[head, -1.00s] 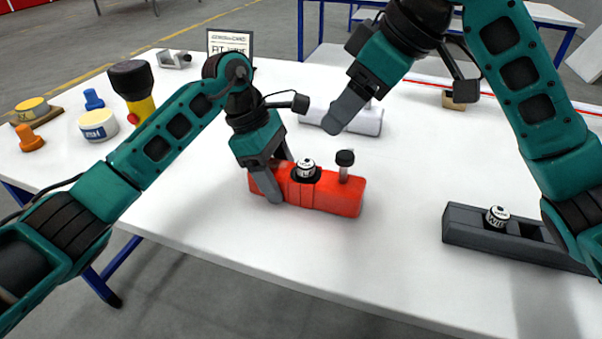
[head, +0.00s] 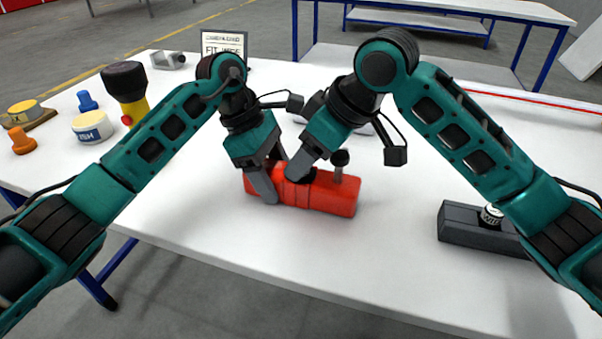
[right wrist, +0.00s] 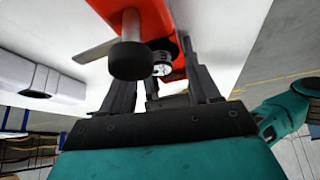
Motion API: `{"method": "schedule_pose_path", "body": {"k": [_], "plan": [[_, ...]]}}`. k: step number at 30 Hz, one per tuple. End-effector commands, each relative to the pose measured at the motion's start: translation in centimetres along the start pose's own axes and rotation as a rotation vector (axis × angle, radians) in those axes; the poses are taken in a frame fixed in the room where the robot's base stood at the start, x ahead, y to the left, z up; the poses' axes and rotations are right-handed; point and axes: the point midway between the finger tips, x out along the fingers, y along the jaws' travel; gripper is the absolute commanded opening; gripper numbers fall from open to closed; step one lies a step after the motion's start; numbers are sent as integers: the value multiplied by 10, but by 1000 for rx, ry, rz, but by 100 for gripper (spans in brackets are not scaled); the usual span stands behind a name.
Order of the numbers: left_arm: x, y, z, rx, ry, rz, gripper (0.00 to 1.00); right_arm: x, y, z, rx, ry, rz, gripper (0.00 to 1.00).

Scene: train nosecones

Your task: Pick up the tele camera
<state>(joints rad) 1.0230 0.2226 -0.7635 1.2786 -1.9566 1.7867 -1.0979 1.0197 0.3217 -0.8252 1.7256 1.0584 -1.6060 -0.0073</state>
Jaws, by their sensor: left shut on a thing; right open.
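A small camera (right wrist: 162,70), black with a white top, sits in the red nosecone (head: 335,199). In the head view it is mostly hidden behind my right gripper; its label is too small to read. My left gripper (head: 268,180) is shut on the left part of the red nosecone, which lies on the table. My right gripper (head: 295,172) is open over the nosecone. In the right wrist view its fingers (right wrist: 160,85) stand on either side of the camera, without clear contact. Another camera (head: 491,215) sits in the dark grey nosecone (head: 462,226) at right.
A black-knobbed post (head: 340,160) rises from the red nosecone beside my right gripper. A white nosecone (right wrist: 45,80) lies behind. Buttons, a yellow-black piece (head: 128,85) and a sign (head: 222,43) stand at left. The white table (head: 400,270) is clear in front.

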Motion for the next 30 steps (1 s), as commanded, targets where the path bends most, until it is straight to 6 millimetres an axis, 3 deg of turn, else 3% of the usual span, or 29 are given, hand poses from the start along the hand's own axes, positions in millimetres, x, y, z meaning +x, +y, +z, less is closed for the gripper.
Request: {"method": "schedule_pose_path", "body": {"k": [9,27,30], "plan": [[0,0,0,0,0,1,28,5,0,0,-1,1,1,59],[0,0,0,1,0,1,28,5,0,0,0,1,1,2],[0,0,0,1,0,1,28,4,0,0,0,1,1,0]]}}
